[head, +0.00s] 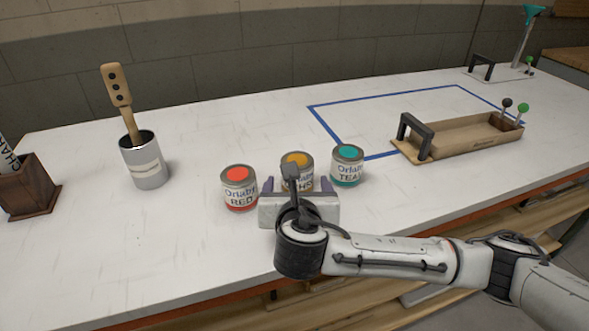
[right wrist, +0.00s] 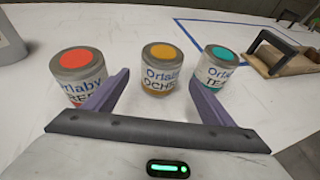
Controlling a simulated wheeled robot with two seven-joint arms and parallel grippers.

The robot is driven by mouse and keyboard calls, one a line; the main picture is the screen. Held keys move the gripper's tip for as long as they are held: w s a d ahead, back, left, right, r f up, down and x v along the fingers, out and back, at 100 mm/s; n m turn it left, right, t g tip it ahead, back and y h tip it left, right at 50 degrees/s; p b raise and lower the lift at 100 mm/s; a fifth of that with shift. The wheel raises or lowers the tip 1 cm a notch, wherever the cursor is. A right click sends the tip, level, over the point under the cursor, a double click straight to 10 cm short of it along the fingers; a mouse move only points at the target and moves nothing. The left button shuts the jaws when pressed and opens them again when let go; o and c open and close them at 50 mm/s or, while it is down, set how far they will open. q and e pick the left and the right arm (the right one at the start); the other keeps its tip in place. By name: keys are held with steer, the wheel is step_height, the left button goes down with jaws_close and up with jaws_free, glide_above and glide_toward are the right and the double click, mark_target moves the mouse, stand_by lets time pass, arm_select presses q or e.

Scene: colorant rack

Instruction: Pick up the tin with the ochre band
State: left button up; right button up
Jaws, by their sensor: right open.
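The ochre tin (head: 297,160) stands upright on the white table between the red tin (head: 239,188) and the teal tin (head: 347,166). In the right wrist view the ochre tin (right wrist: 162,68) has an ochre lid patch and a label reading OCHRE. My right gripper (head: 299,184) is open, in front of the ochre tin, and hides its lower part in the head view. In the right wrist view its two purple fingers (right wrist: 156,88) point to either side of the ochre tin, with nothing between the tips. The left gripper is not in view.
The red tin (right wrist: 80,75) and teal tin (right wrist: 214,68) stand close on either side. A metal can (head: 146,162) with a wooden-handled tool and a wooden box (head: 30,190) are at left. A wooden tray (head: 460,138) lies at right by a blue outline.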

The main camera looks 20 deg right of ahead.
mark_target(305, 161)
steer(key=x, duration=0.7)
steer(key=shift+f, duration=0.2)
steer(key=c, duration=1.2)
